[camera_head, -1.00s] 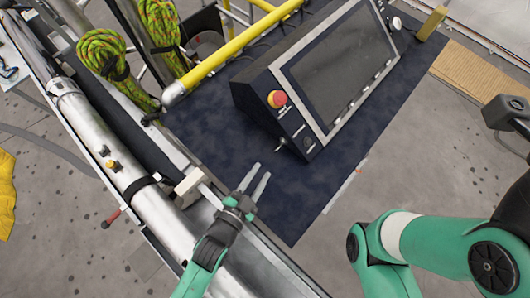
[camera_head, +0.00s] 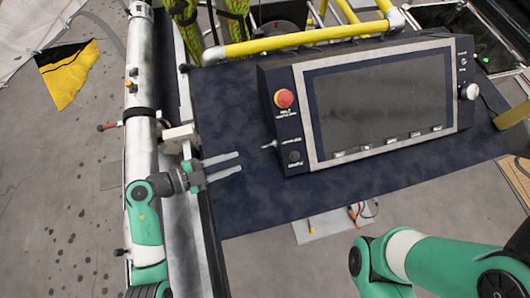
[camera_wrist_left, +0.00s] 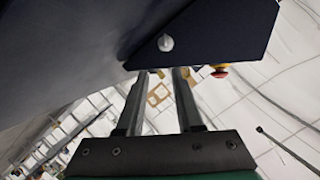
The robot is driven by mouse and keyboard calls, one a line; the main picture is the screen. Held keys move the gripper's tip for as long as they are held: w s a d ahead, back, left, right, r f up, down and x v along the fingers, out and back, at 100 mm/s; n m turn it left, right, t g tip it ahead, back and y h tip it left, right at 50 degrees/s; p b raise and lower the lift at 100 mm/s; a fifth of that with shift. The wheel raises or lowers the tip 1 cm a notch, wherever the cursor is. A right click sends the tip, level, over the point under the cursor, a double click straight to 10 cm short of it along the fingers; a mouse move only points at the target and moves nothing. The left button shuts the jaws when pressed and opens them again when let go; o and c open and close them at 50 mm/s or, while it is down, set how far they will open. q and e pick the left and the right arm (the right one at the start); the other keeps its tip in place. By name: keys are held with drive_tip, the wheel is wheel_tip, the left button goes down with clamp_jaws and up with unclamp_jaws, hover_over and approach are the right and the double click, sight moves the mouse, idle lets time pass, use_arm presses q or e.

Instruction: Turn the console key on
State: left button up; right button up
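The dark console (camera_head: 290,150) stands on a navy-topped table with its screen facing up toward me. The small silver key (camera_head: 268,145) sticks out at the lower left of its front panel, below the red emergency button (camera_head: 284,98). My left gripper (camera_head: 240,162) is open and empty, its two fingers pointing right, a short way left of the key and apart from it. In the left wrist view the open fingers (camera_wrist_left: 161,73) show below a dark panel with a pale round knob (camera_wrist_left: 166,42); I cannot tell if this is the key. My right gripper is out of view.
The navy tabletop (camera_head: 345,190) is clear in front of the console. A yellow rail (camera_head: 290,40) runs behind it. A metal tube (camera_head: 140,70) and a pale block (camera_head: 180,133) lie left of the table. A white knob (camera_head: 469,91) sits at the console's right.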

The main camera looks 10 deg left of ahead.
sight(263, 147)
use_arm(q)
drive_tip(key=shift+w+a, duration=0.2)
drive_tip(key=shift+a, duration=0.9)
drive_tip(key=shift+w+d, duration=0.1)
drive_tip(key=shift+d, duration=0.25)
drive_tip(key=b+x, duration=0.3)
drive_tip(key=x, duration=0.7)
drive_tip(key=shift+w+d+f, duration=0.1)
drive_tip(key=shift+w+f, duration=0.1)
drive_tip(key=shift+w, duration=0.05)
drive_tip(key=shift+w+d+b, duration=0.25)
drive_tip(key=shift+d+b, duration=0.05)
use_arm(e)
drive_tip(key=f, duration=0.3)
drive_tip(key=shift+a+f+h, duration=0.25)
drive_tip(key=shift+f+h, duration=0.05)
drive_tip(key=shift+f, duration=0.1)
use_arm(q)
clamp_jaws()
